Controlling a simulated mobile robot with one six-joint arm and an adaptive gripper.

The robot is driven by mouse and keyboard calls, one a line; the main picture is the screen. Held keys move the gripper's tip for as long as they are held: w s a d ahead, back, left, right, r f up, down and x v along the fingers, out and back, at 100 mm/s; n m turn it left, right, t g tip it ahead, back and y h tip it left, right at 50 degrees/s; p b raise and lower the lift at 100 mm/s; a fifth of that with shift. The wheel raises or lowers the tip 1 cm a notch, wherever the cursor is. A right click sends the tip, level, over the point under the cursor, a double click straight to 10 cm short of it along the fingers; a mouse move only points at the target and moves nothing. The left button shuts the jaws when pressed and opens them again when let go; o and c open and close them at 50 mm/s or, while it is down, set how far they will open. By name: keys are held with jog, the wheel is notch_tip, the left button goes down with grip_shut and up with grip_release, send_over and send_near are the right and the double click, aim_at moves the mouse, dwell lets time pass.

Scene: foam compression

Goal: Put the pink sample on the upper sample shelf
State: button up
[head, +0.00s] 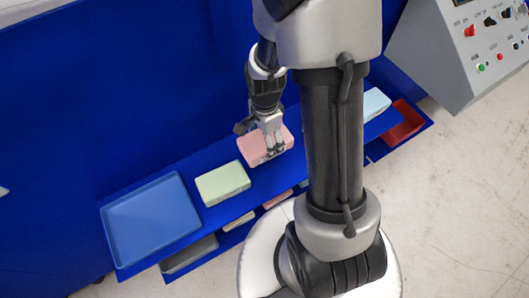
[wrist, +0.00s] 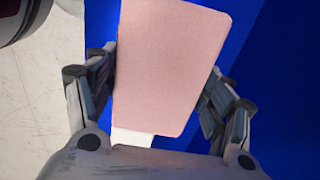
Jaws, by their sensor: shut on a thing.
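The pink sample (head: 254,148) is a soft-looking rounded block at the upper blue shelf (head: 183,173), to the right of the green sample (head: 222,184). My gripper (head: 271,150) comes down over it and is shut on it. In the wrist view the pink sample (wrist: 170,65) fills the space between the two fingers of my gripper (wrist: 165,95), one at each side. I cannot tell whether its underside touches the shelf or is slightly above it.
A blue tray (head: 150,220) stands at the shelf's left end. A light blue sample (head: 376,104) and a red tray (head: 404,124) are at the right. A lower level holds a grey tray (head: 190,254) and partly hidden blocks. A control panel (head: 470,45) stands at upper right.

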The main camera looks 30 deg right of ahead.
notch_tip(320, 180, down, 8)
jog(key=shift+w+r+b, duration=0.15)
jog(key=shift+r+b, duration=0.1)
jog(key=shift+b, duration=0.75)
jog(key=shift+r, duration=0.1)
jog(key=o, duration=0.3)
jog(key=shift+f, duration=0.2)
jog(key=o, duration=0.5)
jog(key=shift+r, duration=0.1)
